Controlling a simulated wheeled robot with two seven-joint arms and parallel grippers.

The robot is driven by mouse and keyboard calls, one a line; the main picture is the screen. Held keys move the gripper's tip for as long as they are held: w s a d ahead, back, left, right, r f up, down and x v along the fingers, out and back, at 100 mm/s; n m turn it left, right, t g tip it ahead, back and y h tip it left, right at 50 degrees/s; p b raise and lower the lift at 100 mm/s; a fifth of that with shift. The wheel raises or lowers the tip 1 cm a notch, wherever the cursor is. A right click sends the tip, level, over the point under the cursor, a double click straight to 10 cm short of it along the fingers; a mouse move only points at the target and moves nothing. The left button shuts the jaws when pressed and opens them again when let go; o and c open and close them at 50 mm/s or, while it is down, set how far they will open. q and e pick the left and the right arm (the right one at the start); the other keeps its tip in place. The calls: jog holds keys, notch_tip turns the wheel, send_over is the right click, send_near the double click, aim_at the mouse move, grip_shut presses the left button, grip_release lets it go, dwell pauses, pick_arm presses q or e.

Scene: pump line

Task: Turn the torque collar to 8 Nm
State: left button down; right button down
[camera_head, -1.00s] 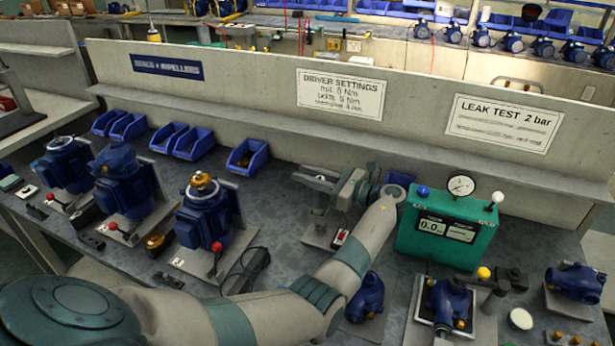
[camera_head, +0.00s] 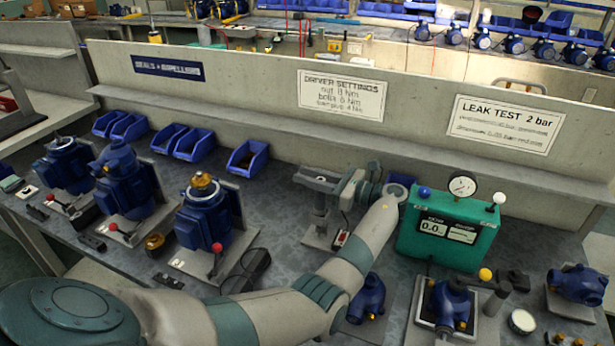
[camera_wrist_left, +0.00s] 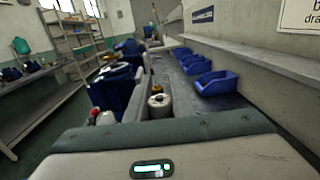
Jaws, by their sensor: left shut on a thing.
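My left gripper (camera_head: 318,180) reaches in over a small grey stand (camera_head: 318,238) at mid-bench, its fingers pointing left. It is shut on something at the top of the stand. The gripper and wrist hide most of what it holds, so I cannot make out the torque collar or its setting. In the left wrist view, a small pale cylinder (camera_wrist_left: 159,104) shows beyond the gripper housing; I cannot tell what it is. The wall sign (camera_head: 342,95) headed "DRIVER SETTINGS" reads nut 8 Nm. My right gripper is not in view.
Blue pumps on fixtures (camera_head: 204,222) stand to the left. Blue bins (camera_head: 247,157) line the back. A green leak tester (camera_head: 446,230) with a gauge stands right of my wrist. More pump parts (camera_head: 578,284) lie at the right. My forearm crosses the front of the bench.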

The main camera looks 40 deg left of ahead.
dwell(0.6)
pick_arm(q)
jog(key=c, duration=1.5)
grip_release()
jog(key=shift+d, duration=0.1)
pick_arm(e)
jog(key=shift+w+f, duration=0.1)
pick_arm(q)
jog(key=shift+w+d+f+b, duration=0.1)
jog(key=shift+w+d+b, duration=0.65)
jog(key=shift+d, duration=2.05)
jog(key=shift+w+d+r+b, duration=0.1)
jog(key=shift+w+d+b, duration=0.2)
jog(key=shift+d+b, duration=1.65)
jog(key=shift+w+d+f+p, duration=0.1)
jog(key=shift+w+d, duration=0.45)
jog(key=shift+d, duration=3.15)
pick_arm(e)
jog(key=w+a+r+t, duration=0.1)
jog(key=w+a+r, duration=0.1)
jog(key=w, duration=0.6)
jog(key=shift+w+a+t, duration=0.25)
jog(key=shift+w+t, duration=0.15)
